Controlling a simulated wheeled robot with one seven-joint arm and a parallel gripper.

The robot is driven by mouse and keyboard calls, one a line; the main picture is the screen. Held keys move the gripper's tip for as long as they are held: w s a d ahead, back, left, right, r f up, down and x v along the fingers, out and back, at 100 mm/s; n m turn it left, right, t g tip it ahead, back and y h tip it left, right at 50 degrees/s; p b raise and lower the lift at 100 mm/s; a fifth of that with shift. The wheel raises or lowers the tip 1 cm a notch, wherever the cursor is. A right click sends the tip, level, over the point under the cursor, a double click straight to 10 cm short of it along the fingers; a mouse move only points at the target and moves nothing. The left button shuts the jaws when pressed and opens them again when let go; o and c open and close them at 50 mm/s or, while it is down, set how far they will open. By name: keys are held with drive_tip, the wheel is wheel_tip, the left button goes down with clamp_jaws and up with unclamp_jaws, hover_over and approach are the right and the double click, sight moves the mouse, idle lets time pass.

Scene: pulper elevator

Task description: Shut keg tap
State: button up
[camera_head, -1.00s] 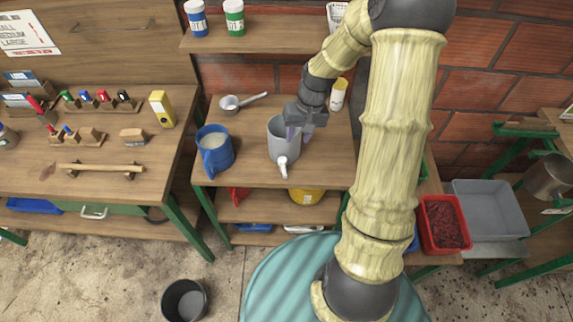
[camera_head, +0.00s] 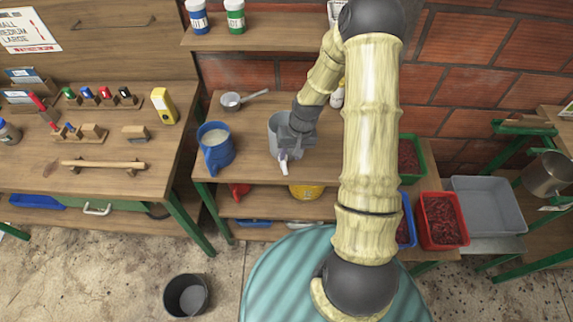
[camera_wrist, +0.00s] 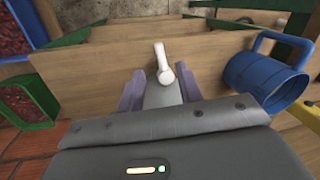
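The grey keg (camera_head: 277,124) stands upright near the front edge of the middle table. Its white tap (camera_head: 283,162) sticks out from the front. In the wrist view, the white tap (camera_wrist: 162,62) shows just beyond and between my two purple-grey fingers, with part of the keg (camera_wrist: 163,95) below it. My gripper (camera_head: 288,151) is over the keg's front right side, close above the tap. In the wrist view my gripper (camera_wrist: 160,76) is open, its fingers apart with the tap not pinched. My gripper hides part of the keg's rim, and contact cannot be made out.
A blue jug (camera_head: 216,146) with pale liquid stands close left of the keg. A metal scoop (camera_head: 243,98) lies behind it. A lower shelf holds a yellow container (camera_head: 305,191). A dark bucket (camera_head: 186,295) is on the floor. Red and grey bins stand at right.

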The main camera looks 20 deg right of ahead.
sight(285, 170)
drive_tip(key=f, duration=0.3)
drive_tip(key=a+f+p, duration=0.1)
drive_tip(key=f, duration=0.3)
drive_tip(key=shift+w+a+f, duration=0.1)
drive_tip(key=shift+a, duration=0.1)
drive_tip(key=shift+c, duration=0.3)
clamp_jaws()
